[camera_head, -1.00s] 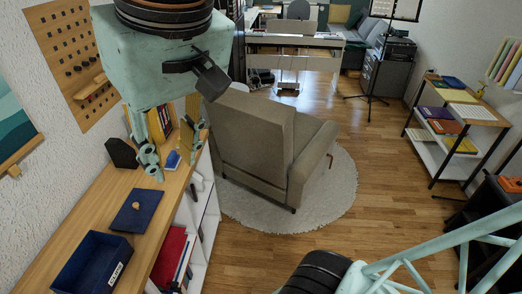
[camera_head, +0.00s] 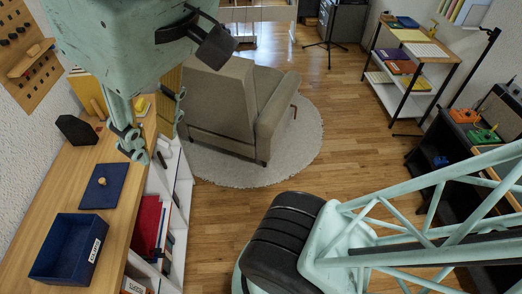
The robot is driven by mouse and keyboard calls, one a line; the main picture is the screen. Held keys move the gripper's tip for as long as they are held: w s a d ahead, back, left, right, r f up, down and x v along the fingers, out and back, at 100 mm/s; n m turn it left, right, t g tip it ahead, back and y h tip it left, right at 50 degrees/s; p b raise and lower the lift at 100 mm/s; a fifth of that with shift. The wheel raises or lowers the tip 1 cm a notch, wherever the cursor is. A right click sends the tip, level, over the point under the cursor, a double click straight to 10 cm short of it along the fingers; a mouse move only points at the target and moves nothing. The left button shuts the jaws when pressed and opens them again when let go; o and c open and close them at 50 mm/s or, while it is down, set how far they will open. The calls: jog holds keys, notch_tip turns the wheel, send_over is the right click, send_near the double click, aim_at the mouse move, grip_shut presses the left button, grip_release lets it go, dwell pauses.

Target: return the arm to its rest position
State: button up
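My gripper (camera_head: 156,146) hangs from the mint-green housing at the upper left, pointing down. Its two fingers are apart, and I see nothing held between them. In the picture it overlaps the right edge of a wooden shelf top (camera_head: 78,160), beside a dark blue lid (camera_head: 103,190) with a small knob. Whether it touches the shelf cannot be told. A mint-green lattice part and a black-banded joint, which look like mine, fill the lower right. The rest of the arm is partly out of frame.
A dark blue open box (camera_head: 68,250) stands on the shelf top nearer me. A black block (camera_head: 76,130) stands farther back. A beige armchair (camera_head: 220,108) stands on a round rug (camera_head: 225,176). A rack (camera_head: 412,65) stands at the upper right. Wooden floor (camera_head: 340,140) between is clear.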

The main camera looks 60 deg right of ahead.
notch_tip(320, 180, down, 9)
jog(key=b, duration=0.8)
